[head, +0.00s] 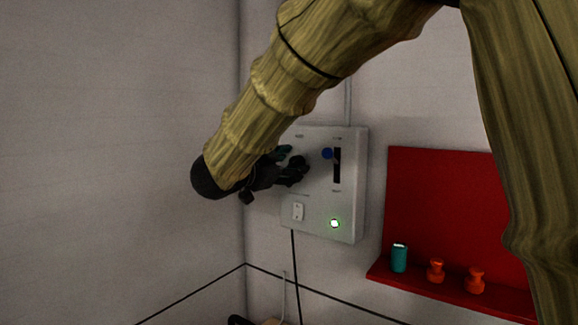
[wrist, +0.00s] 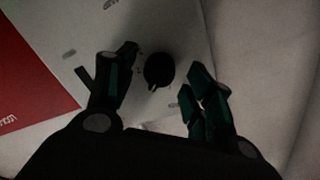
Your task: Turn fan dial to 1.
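The control box (head: 323,195) is a pale panel on the wall in the head view; it also fills the upper middle of the wrist view (wrist: 80,75). The round black dial (wrist: 159,70) shows in the wrist view, between and just beyond my fingertips. In the head view the dial is hidden behind my gripper (head: 291,162). My gripper (wrist: 165,75) is open, its dark, teal-marked fingers on either side of the dial with visible gaps. I cannot tell which number the dial points to.
The same box bears a blue-knobbed slider (head: 327,153), a white switch (head: 298,212) and a lit green button (head: 335,223). A wall corner lies left.

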